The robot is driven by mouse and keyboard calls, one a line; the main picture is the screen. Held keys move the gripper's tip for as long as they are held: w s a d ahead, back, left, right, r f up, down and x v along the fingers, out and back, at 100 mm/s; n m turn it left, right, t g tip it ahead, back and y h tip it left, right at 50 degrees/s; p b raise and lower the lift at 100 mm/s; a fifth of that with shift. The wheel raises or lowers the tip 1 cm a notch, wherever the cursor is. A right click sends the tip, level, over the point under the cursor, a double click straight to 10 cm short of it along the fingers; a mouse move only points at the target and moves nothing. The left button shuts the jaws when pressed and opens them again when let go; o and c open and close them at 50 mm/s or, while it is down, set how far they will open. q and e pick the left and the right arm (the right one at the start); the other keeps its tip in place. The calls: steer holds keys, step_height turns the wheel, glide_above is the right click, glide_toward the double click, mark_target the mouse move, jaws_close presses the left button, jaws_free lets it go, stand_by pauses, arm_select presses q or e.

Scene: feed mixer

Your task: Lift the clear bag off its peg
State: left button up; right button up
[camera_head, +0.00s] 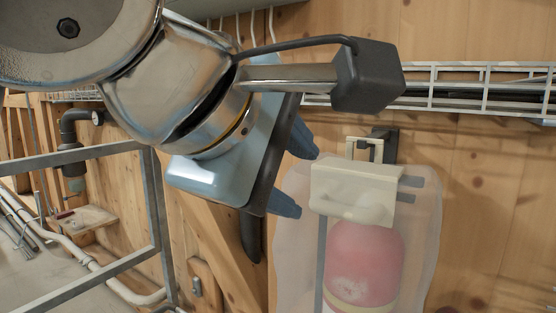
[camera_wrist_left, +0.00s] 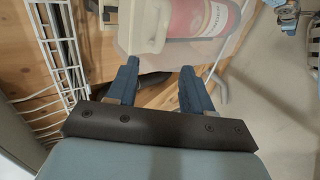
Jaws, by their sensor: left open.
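The clear bag (camera_head: 425,235) hangs against the wooden wall, right of centre in the head view. It has a cream hanger block (camera_head: 355,190) with a loop on top, and a red bottle-like item (camera_head: 362,265) shows through it. The dark peg (camera_head: 385,145) is on the wall by the loop; their exact contact is unclear. My left gripper (camera_head: 307,183) is open, its blue fingers just left of the cream block. In the left wrist view the fingers (camera_wrist_left: 158,68) are apart with nothing between them, and the cream block (camera_wrist_left: 142,27) lies just beyond. My right gripper is not in view.
A white wire rack (camera_head: 480,90) runs along the wall above and right of the bag. A grey metal frame (camera_head: 155,210) and pipes stand at the left. The wall right of the bag is bare.

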mark_target(328, 206)
arm_select(q)
steer(key=x, duration=1.2)
steer(key=shift+c, duration=0.3)
steer(key=shift+r, duration=0.1)
jaws_close()
